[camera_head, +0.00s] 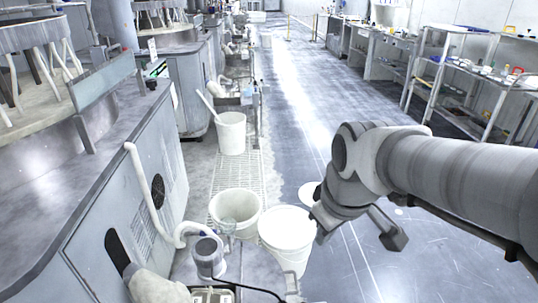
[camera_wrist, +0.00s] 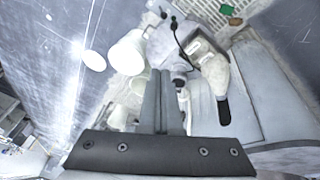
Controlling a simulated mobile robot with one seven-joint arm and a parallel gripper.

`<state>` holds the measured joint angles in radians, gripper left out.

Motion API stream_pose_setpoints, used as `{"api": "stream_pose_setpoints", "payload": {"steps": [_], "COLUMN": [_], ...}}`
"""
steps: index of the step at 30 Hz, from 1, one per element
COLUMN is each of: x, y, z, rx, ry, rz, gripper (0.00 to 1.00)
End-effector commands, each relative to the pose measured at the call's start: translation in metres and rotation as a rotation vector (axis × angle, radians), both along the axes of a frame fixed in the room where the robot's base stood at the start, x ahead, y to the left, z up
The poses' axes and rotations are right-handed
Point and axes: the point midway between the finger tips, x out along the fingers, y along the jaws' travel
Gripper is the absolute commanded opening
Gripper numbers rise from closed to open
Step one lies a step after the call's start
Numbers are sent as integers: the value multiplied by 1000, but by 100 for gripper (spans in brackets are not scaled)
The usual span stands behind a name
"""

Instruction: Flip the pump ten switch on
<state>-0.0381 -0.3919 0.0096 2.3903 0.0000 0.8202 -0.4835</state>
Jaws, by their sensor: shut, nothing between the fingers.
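My gripper (camera_wrist: 166,75) shows in the wrist view with its two dark fingers side by side, shut and empty. In the head view my arm reaches in from the right, and its wrist hangs over the floor beside the white buckets. A small grey pump-like unit (camera_head: 208,258) stands by the cabinet in the head view. A box (camera_head: 212,296) with a black cable is cut off at the bottom edge. In the wrist view a grey box (camera_wrist: 203,48) with a black cable lies beyond the fingertips, apart from them. I cannot make out a switch or its position.
An open white bucket (camera_head: 235,212) and a lidded one (camera_head: 287,230) stand between the cabinet (camera_head: 110,200) and my wrist. A pale hose (camera_head: 145,190) runs down the cabinet side. Another bucket (camera_head: 231,133) stands farther back. The aisle floor (camera_head: 300,110) is clear; shelves (camera_head: 480,75) line the right.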

Motion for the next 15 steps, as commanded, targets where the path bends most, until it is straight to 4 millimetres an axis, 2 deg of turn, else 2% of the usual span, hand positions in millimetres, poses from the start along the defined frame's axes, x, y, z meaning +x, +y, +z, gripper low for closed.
{"api": "stream_pose_setpoints", "payload": {"steps": [1, 8, 15], "x": [7, 36, 61], "y": [2, 12, 24], "z": [-22, -88, -166], "rx": [-17, -87, -137], "ry": [25, 109, 193], "rz": [55, 330, 623], "gripper": [0, 0, 0]}}
